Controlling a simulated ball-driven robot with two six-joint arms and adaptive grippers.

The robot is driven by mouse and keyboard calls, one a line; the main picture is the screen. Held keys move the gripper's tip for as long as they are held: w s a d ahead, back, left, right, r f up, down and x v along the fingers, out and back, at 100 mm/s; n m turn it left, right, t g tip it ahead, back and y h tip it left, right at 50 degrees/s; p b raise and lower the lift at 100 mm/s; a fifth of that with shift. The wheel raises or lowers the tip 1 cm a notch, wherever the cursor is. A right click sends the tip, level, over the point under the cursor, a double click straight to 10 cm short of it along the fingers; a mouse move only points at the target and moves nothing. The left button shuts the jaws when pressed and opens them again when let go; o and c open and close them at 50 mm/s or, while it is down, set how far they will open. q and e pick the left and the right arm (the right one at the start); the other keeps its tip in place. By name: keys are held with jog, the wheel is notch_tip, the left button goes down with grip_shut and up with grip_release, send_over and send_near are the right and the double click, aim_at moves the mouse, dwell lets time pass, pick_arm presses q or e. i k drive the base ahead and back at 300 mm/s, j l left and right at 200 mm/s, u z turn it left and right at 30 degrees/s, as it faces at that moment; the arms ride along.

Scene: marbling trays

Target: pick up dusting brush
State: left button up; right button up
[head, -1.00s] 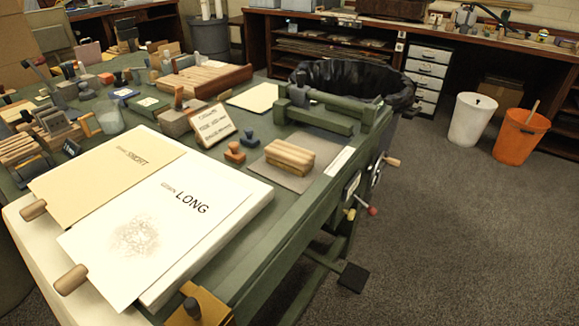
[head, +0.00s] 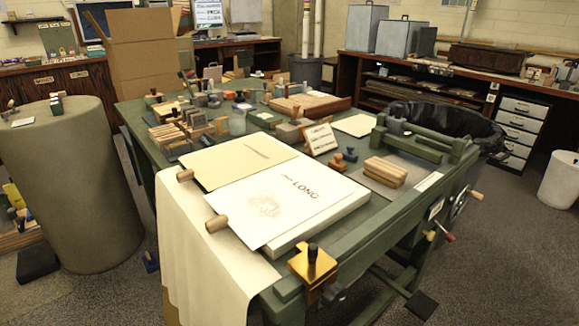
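I cannot pick out a dusting brush for certain. Many small handled tools and blocks (head: 185,133) crowd the far left part of the green worktable (head: 375,232), too small to tell apart. Nearer lie a tan sheet (head: 225,160) and a white sheet marked LONG (head: 262,205) with a faint brownish print. Two rounded wooden handles, one upper (head: 185,175) and one lower (head: 216,224), stick out at the sheets' left edges. Neither of my grippers is in view.
A grey-green drum (head: 82,190) with small items on top stands left of the table. A black-lined bin (head: 440,120) stands behind its right end. A stack of wooden blocks (head: 385,172) sits on the right part. Carpet is open at right.

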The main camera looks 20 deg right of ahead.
aim_at(391, 175)
jog(key=i+l+u, duration=0.1)
jog(key=l+u, duration=0.35)
jog(key=l, duration=0.5)
jog(key=l+u, duration=0.5)
jog(key=l, duration=0.4)
jog(key=k, duration=0.05)
